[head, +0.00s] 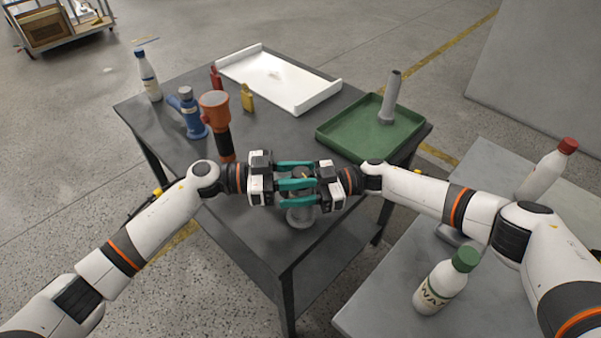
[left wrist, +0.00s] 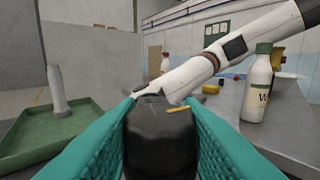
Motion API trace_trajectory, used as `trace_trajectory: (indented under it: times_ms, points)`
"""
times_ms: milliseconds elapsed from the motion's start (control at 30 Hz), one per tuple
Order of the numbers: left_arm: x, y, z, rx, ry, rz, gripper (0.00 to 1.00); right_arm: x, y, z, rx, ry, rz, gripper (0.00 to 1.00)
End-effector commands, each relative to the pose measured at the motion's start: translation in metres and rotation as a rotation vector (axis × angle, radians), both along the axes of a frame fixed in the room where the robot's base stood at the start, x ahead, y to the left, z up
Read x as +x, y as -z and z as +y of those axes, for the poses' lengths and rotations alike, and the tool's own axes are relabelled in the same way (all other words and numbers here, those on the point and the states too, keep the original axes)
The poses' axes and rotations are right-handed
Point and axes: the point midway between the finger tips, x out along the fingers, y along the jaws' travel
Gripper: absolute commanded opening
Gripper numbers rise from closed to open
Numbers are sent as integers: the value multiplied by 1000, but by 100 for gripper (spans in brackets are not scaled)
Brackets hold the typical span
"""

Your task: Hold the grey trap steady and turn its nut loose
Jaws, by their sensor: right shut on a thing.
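The grey trap (head: 300,217) stands near the front corner of the dark table, mostly hidden behind my grippers. Its dark top nut with a yellow mark (head: 303,173) shows between the teal fingers. In the left wrist view the dark nut (left wrist: 160,140) fills the space between my left fingers. My left gripper (head: 296,168) reaches in from the left, its fingers on either side of the nut; whether they touch it is hard to tell. My right gripper (head: 297,195) comes from the right, lower, and is shut on the trap's body.
An orange-headed piece (head: 215,110) and a blue one (head: 187,113) stand left of the grippers. A white tray (head: 326,101) lies behind, a green tray (head: 330,141) with a grey tube (head: 392,98) to the right. Bottles (head: 441,285) stand on the side table.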

Motion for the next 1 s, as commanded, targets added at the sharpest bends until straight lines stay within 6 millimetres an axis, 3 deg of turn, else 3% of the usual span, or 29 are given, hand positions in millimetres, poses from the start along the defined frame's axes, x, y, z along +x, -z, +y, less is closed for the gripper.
trace_trajectory:
  times_ms: [33,133,500,767,800,933,1000]
  points:
    - [0,0,0,0,0,0,25,0,0,0,0,0,0,19]
    - [0,0,0,0,-1,0,11,0,0,0,0,0,0,19]
    - [1,1,0,3,133,0,10,0,0,0,0,0,-1,19]
    - [0,1,1,2,138,1,10,0,0,0,0,-1,0,19]
    - [0,1,1,2,138,1,35,0,0,0,0,-1,0,19]
    - [0,1,1,1,138,1,55,0,0,0,0,-1,0,19]
    - [0,1,1,1,138,1,55,0,0,0,0,-1,0,19]
